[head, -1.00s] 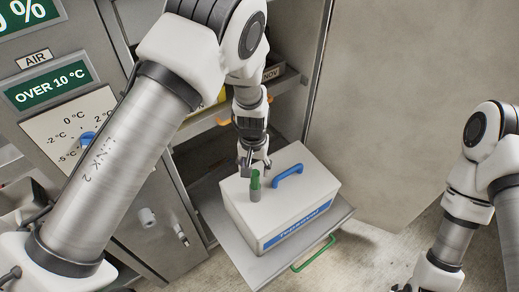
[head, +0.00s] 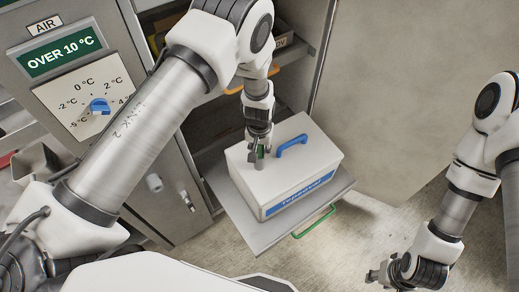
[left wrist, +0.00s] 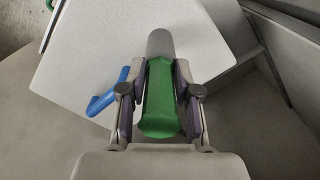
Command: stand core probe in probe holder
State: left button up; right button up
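The core probe shows as a green handle (left wrist: 159,105) in the left wrist view, and it also shows small in the head view (head: 261,153). A grey cylinder (left wrist: 160,43) lies directly beyond the handle; it stands upright on the white box's lid. I cannot tell whether this cylinder is the probe holder or part of the probe. My left gripper (head: 259,154) points down with a finger on each side of the green handle, and the pads appear to touch it. My right gripper (head: 372,275) is low at the right, away from the box; its fingers are too small to read.
The white box (head: 245,185) has a blue handle (head: 291,146) close to the probe. It sits on a grey pull-out shelf (head: 225,207) with a green front handle (head: 314,223). A cabinet panel with a dial (head: 99,105) stands left. The floor at right is clear.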

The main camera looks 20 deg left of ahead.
pick_arm(q)
grip_shut()
jog(key=shift+r+p, duration=0.5)
jog(key=shift+r, duration=0.1)
jog(key=shift+c, duration=0.7)
grip_release()
grip_shut()
notch_tip(320, 180, up, 6)
jog(key=p, duration=0.5)
jog(key=shift+r, duration=0.25)
